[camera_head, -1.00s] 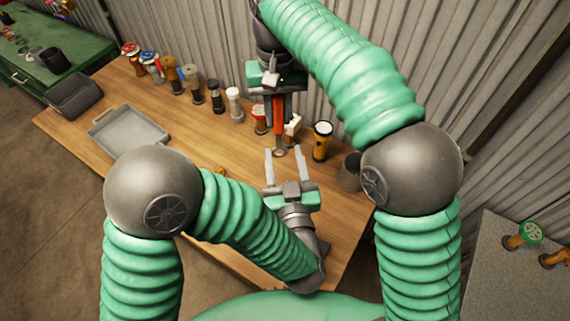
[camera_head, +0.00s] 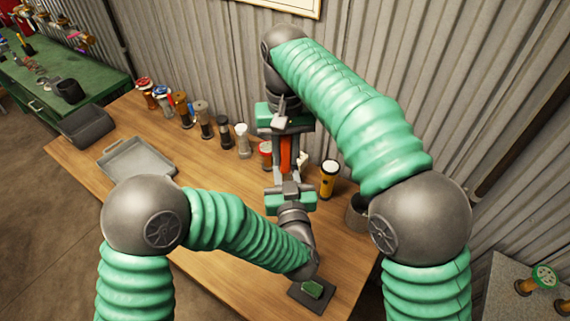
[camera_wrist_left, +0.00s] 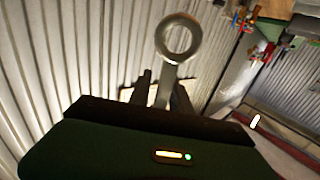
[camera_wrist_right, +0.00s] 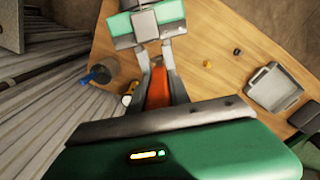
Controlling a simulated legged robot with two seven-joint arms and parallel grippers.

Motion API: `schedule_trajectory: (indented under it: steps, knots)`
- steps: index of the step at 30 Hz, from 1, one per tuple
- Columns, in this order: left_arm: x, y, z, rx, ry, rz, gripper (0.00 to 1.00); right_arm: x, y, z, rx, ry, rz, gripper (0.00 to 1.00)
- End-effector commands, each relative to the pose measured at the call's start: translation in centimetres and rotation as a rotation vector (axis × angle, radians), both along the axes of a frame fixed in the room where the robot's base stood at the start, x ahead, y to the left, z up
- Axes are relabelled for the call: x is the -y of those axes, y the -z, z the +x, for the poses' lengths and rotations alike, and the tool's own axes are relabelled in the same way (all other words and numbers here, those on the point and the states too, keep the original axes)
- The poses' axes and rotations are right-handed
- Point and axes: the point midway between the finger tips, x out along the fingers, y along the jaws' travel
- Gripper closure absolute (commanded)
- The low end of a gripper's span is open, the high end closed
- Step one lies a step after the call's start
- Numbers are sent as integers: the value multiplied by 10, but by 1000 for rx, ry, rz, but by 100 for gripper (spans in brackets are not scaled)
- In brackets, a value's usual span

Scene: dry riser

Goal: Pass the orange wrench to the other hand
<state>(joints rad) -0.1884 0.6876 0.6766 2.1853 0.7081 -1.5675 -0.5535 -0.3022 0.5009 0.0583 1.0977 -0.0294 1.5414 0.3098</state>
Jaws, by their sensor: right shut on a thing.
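The orange wrench (camera_head: 286,153) hangs upright in my right gripper (camera_head: 287,148), which is shut on its orange handle. The handle also shows between the right jaws in the right wrist view (camera_wrist_right: 157,88). My left gripper (camera_head: 287,172) is just below, pointing up at the wrench, with its fingers apart on either side of the lower end. In the left wrist view the wrench's metal ring (camera_wrist_left: 161,47) and shank are close, the shank in line with the left fingers (camera_wrist_left: 160,95). Whether the left fingers touch it is hidden.
A yellow flashlight (camera_head: 329,178) and a dark cup (camera_head: 357,212) stand right of the grippers. Several valves and flashlights (camera_head: 206,120) line the table's back. A grey tray (camera_head: 135,163) lies left. A green object on a dark pad (camera_head: 312,290) lies near the front.

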Motion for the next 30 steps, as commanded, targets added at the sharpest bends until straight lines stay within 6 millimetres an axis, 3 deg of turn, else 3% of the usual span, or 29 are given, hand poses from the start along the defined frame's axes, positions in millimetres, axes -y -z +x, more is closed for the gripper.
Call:
schedule_trajectory:
  steps: [1, 5, 30]
  knots:
    - [0, 0, 0, 0, 0, 0, 84, 0, 0, 0, 1, 0, 0, 100]
    - [0, 0, 0, 0, 1, 0, 100, 0, 0, 0, 1, 0, 1, 100]
    - [2, -1, -1, 0, 6, -1, 100, -2, 0, 0, 1, -3, 5, 100]
